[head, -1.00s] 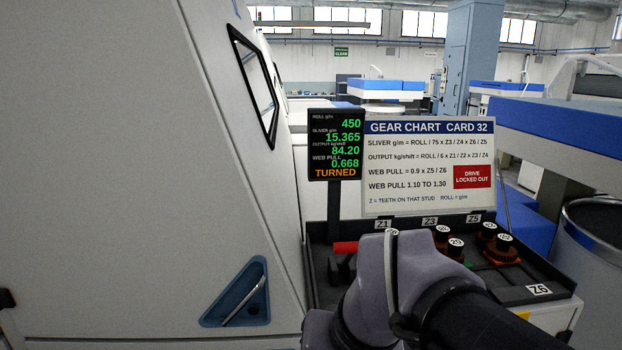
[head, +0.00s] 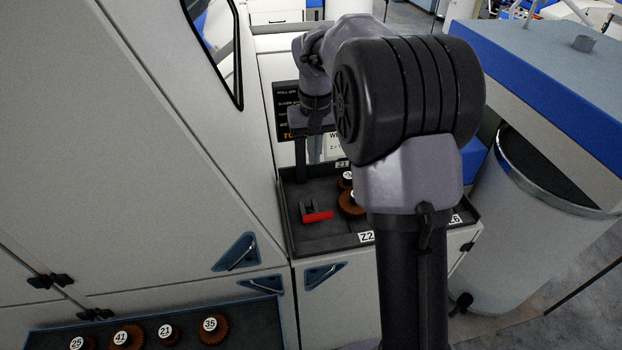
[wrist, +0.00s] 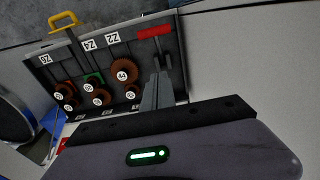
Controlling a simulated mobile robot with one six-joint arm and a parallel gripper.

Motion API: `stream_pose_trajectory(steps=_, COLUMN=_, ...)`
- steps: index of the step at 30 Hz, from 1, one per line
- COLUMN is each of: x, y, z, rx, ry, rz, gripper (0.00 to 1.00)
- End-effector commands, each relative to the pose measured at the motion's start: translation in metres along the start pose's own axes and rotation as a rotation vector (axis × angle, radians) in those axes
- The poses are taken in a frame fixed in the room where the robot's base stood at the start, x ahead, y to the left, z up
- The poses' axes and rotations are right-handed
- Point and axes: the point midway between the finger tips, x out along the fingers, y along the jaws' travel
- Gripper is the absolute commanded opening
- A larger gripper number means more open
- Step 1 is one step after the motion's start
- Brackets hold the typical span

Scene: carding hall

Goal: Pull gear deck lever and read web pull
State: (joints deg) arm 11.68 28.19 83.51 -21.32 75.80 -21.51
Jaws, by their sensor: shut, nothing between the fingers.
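The red lever handle (head: 318,216) is at the left of the dark gear deck (head: 330,246), on a dark bracket; it also shows in the wrist view (wrist: 155,32). My gripper (wrist: 159,74) is shut and empty, its grey fingers pointing toward the lever's bracket, apart from the red handle. Just a sliver of the gear chart (head: 333,144) shows.
Several brown numbered gears (wrist: 126,70) stand on the deck. A lower tray with more gears (head: 213,330) is at bottom left. A grey machine panel (head: 110,180) stands on the left, a tall can (head: 530,235) on the right. A yellow handle (wrist: 63,19) shows at the deck's end.

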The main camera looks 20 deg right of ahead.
Motion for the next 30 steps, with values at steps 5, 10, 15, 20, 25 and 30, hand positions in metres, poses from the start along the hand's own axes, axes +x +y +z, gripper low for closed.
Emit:
stream_pose_trajectory(steps=5, x=0.039, y=0.000, z=0.002, rx=0.000, ry=-0.004, rz=-0.001, gripper=0.00)
stream_pose_trajectory(steps=10, x=0.076, y=-0.001, z=0.002, rx=0.001, ry=-0.004, rz=-0.001, gripper=0.00)
stream_pose_trajectory(steps=15, x=0.102, y=-0.001, z=0.013, rx=0.000, ry=-0.002, rz=-0.001, gripper=0.00)
stream_pose_trajectory(steps=20, x=0.115, y=-0.001, z=0.026, rx=0.001, ry=-0.001, rz=-0.001, gripper=0.00)
stream_pose_trajectory(steps=25, x=0.119, y=-0.001, z=0.030, rx=0.001, ry=0.000, rz=-0.001, gripper=0.00)
stream_pose_trajectory(steps=30, x=0.119, y=-0.001, z=0.029, rx=0.001, ry=0.001, rz=-0.001, gripper=0.00)
